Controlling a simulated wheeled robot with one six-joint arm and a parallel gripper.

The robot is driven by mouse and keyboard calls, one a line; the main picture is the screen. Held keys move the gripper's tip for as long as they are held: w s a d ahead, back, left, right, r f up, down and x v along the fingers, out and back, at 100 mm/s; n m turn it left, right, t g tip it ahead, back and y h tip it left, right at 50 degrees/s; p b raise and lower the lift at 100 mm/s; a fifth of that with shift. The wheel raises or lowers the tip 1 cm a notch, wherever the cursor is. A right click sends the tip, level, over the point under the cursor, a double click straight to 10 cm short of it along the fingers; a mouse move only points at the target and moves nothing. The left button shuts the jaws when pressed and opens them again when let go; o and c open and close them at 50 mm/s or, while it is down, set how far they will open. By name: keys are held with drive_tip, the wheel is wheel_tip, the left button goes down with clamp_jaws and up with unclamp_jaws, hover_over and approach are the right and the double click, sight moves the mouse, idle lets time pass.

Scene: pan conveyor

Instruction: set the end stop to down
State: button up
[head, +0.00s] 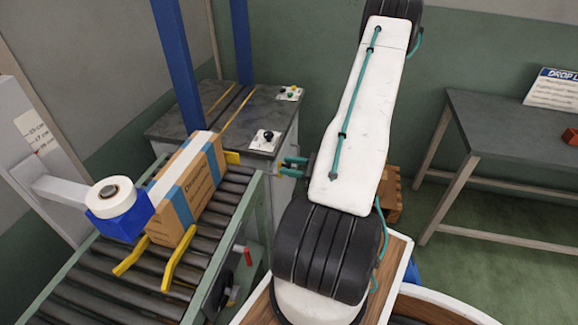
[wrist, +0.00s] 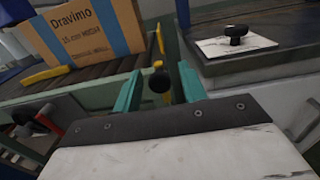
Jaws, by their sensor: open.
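A yellow stop plate (head: 232,157), which looks like the end stop, stands at the far end of the roller conveyor, beside the carton. In the wrist view a yellow piece (wrist: 159,40) shows at the carton's right edge. Below it is a black round knob (wrist: 159,83), apparently on a lever; its link to the stop is not clear. My gripper (head: 286,166) is right of the conveyor's far end. Its teal fingers (wrist: 160,90) are open, with the knob between them in the picture; contact cannot be told.
A dark-topped cabinet with a black knob (head: 268,135) stands close behind. A red handle (head: 247,257) is on the conveyor's side. A table (head: 510,135) stands right.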

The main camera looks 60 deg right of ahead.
drive_tip(key=shift+w+a, duration=0.1)
drive_tip(key=shift+w, duration=0.2)
clamp_jaws()
